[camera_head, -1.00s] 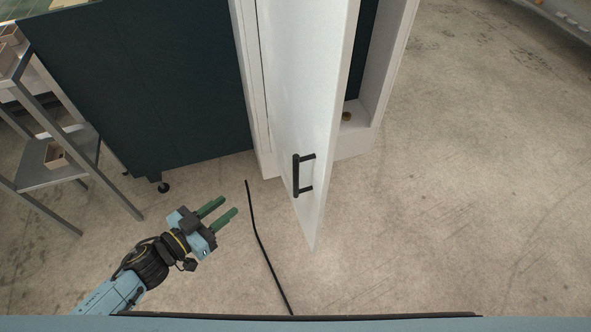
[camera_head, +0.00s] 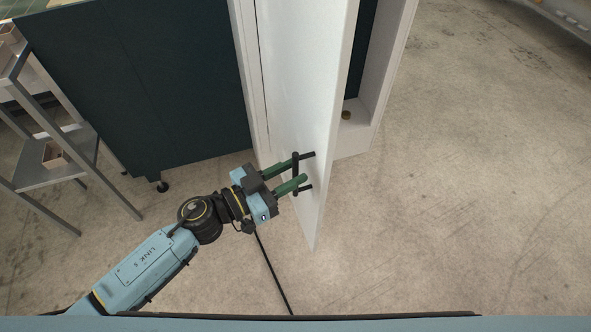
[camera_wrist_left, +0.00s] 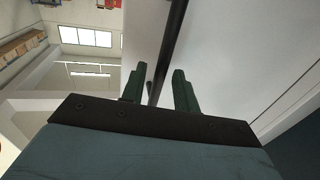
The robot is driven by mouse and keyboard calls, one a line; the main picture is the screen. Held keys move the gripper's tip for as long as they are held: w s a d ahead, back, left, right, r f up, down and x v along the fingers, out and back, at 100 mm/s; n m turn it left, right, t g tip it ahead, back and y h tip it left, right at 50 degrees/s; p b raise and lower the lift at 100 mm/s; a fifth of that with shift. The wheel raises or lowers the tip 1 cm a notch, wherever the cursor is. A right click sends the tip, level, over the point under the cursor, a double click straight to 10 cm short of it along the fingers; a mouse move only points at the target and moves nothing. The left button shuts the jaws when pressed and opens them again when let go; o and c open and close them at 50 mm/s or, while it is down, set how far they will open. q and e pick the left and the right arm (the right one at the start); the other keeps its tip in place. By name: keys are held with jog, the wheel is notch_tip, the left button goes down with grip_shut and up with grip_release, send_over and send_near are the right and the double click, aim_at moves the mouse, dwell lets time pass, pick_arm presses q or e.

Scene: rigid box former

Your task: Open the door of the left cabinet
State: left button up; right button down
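The white cabinet door (camera_head: 305,100) stands swung partly open, with part of the cabinet's inside (camera_head: 358,125) showing to its right. A black bar handle (camera_head: 296,172) is on the door's left-facing side. My left gripper (camera_head: 299,169) is at the handle with its green fingers spread. In the left wrist view the handle bar (camera_wrist_left: 168,55) runs between the two fingers (camera_wrist_left: 157,85), with a gap showing on the right side. The gripper is open around the bar. My right gripper is not in view.
A dark cabinet (camera_head: 165,90) on casters stands left of the white one. A grey metal shelf rack (camera_head: 75,178) is at the far left. A black cable (camera_head: 271,266) lies on the floor. The floor to the right is clear.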

pick_arm(q)
jog(key=shift+x, duration=0.9)
jog(key=shift+c, duration=0.2)
grip_shut()
jog(key=shift+a, duration=0.1)
